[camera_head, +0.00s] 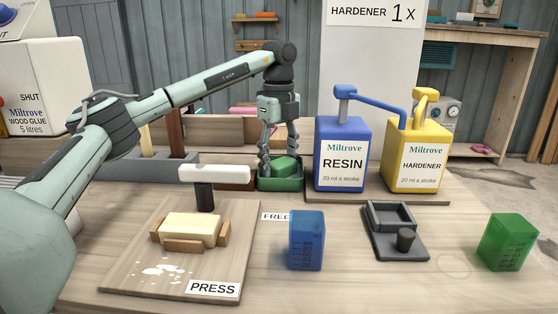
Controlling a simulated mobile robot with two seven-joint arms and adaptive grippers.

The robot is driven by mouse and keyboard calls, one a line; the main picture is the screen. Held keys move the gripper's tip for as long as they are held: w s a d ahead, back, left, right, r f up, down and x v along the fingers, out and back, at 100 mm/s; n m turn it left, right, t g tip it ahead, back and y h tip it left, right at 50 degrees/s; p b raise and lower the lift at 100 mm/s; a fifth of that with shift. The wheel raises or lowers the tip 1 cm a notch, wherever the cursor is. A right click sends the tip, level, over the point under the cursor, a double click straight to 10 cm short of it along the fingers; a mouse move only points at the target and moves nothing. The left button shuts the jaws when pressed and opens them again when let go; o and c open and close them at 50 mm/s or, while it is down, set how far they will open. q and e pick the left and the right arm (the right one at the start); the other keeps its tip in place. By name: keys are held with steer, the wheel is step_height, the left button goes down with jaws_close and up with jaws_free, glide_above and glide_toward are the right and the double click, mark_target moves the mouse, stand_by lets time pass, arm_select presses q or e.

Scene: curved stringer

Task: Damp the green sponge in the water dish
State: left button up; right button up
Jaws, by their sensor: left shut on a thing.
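The green sponge (287,166) is at the green water dish (281,184), low between its walls. My left gripper (279,166) points straight down over the dish, its fingers shut on the sponge from both sides. The water itself and the sponge's underside are hidden by the dish's front wall. My right gripper does not show.
In front are a press board (180,270) with a pale block, a blue cup (306,240), a grey tray (395,240) and a green cup (507,241).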

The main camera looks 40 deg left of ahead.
mark_target(278, 160)
arm_select(q)
steer(key=shift+a+r, duration=0.1)
stand_by(0.4)
steer(key=shift+r+p, duration=1.2)
steer(key=shift+r, duration=0.2)
steer(key=shift+r+p, duration=0.35)
steer(key=shift+r, duration=1.7)
steer(key=shift+f, duration=0.15)
